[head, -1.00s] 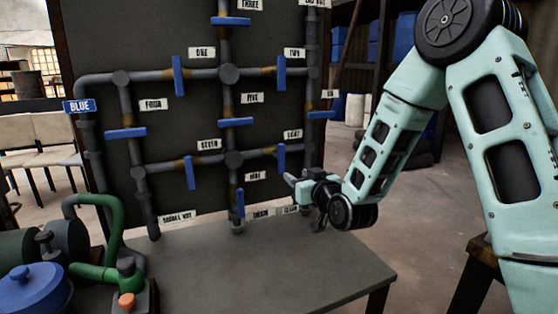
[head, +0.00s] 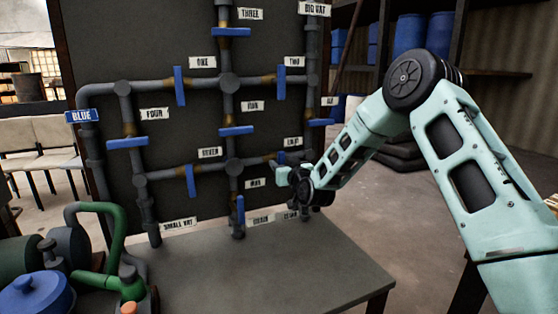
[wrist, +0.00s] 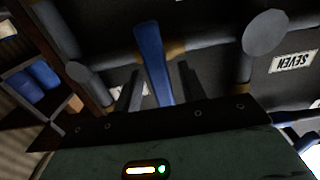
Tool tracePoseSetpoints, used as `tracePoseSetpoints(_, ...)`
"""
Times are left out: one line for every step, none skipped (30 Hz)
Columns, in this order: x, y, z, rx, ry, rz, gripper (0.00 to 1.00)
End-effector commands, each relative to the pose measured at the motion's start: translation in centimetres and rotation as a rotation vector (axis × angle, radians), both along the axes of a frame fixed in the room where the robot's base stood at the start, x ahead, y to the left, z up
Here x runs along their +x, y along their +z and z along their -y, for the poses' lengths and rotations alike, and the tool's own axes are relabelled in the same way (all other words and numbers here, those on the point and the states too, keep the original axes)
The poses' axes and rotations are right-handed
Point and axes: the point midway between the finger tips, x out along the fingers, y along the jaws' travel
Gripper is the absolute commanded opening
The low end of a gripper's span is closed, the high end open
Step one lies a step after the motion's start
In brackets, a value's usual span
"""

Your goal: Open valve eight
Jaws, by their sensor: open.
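Valve eight's blue handle (head: 281,157) is on the lower right pipe of the dark panel, below a label (head: 291,142) that reads roughly as eight. In the wrist view this blue handle (wrist: 150,50) stands crosswise to its grey pipe. My gripper (head: 279,168) is at this handle in the head view and hides part of it. In the wrist view my open gripper (wrist: 160,85) has one finger on each side of the handle's end. I cannot tell whether either finger touches it.
Valve seven's handle (head: 190,181) and valve nine's handle (head: 240,209) are nearby on the panel. A grey table (head: 270,265) stands below, with its top clear. A green pump (head: 105,282) and blue-lidded pot (head: 37,293) are at lower left.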

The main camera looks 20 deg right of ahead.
Motion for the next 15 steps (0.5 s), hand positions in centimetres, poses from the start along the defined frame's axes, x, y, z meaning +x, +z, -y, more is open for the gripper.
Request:
tracePoseSetpoints(0.7,0.0,0.0,0.001,0.000,0.000,0.41)
tracePoseSetpoints(1.1,0.1,0.0,0.001,0.000,0.000,0.41)
tracePoseSetpoints(1.5,0.1,0.0,0.001,0.000,0.001,0.41)
tracePoseSetpoints(1.7,0.1,0.0,0.001,0.001,0.000,0.41)
tracePoseSetpoints(1.9,0.1,0.0,0.001,0.001,0.000,0.41)
tracePoseSetpoints(2.1,0.0,0.0,0.001,0.001,-0.001,0.41)
tracePoseSetpoints(2.3,0.0,-0.1,0.001,0.001,-0.001,0.41)
tracePoseSetpoints(2.4,0.0,-0.1,0.000,0.001,0.000,0.41)
tracePoseSetpoints(2.5,0.0,0.0,0.000,0.001,0.000,0.41)
tracePoseSetpoints(2.5,0.0,-0.1,0.000,0.001,0.000,0.41)
tracePoseSetpoints(2.5,0.0,-0.1,0.000,0.001,0.000,0.41)
tracePoseSetpoints(2.6,0.0,-0.1,0.000,0.001,0.000,0.41)
tracePoseSetpoints(2.6,0.0,-0.1,0.000,0.001,0.000,0.41)
tracePoseSetpoints(2.5,0.0,-0.1,0.000,0.001,0.000,0.41)
tracePoseSetpoints(2.5,0.0,-0.1,0.000,0.001,0.000,0.41)
